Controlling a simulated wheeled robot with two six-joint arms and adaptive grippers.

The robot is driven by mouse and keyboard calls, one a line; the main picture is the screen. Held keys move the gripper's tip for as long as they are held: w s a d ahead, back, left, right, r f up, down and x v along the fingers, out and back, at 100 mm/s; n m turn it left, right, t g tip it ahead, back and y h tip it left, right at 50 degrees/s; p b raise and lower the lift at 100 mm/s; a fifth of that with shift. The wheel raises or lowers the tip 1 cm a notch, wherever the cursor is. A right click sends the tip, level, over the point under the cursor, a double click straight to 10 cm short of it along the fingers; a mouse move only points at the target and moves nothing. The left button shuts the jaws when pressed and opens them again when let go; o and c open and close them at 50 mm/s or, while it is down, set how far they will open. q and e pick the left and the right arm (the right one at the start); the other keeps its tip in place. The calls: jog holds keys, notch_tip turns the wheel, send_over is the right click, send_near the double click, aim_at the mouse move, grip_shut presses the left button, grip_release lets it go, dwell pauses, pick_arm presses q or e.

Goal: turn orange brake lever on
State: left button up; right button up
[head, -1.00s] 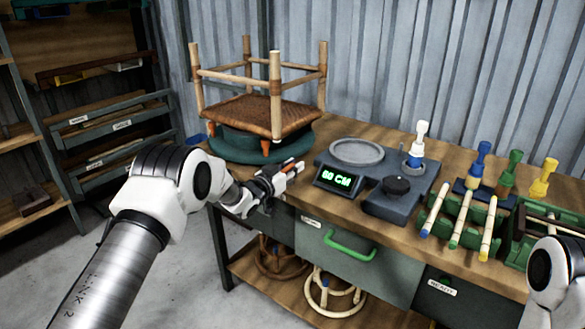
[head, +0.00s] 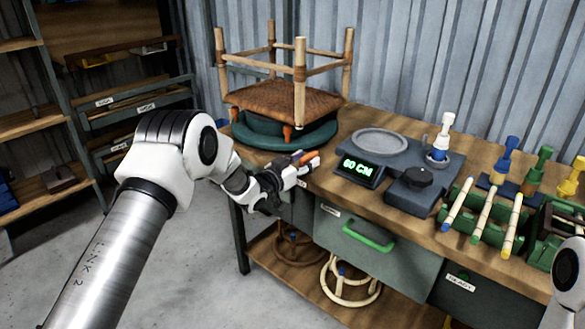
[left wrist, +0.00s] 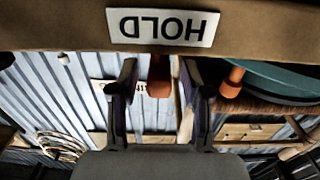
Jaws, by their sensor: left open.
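The orange brake lever (head: 308,157) sticks out at the front edge of the workbench, below the teal turntable (head: 262,142). My left gripper (head: 310,166) is at the lever in the head view, open. In the left wrist view the lever's rounded orange end (left wrist: 160,73) lies between the two open fingers (left wrist: 158,80), with a visible gap on each side. A HOLD label (left wrist: 163,26) is on the bench edge beside it, upside down in that view. My right gripper is out of view; only a bit of the right arm shows at the lower right.
A woven stool frame (head: 285,98) sits upside down on the turntable, with orange pieces (head: 287,133) beneath. A grey device (head: 400,160) reading 60 CM stands to the right. Coloured clamps and rods in green holders fill the right side. A green drawer handle (head: 368,236) is below the bench edge.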

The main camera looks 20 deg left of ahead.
aim_at(301, 163)
pick_arm(q)
jog(key=v, duration=0.7)
jog(key=shift+s, duration=0.25)
jog(key=shift+a, duration=0.1)
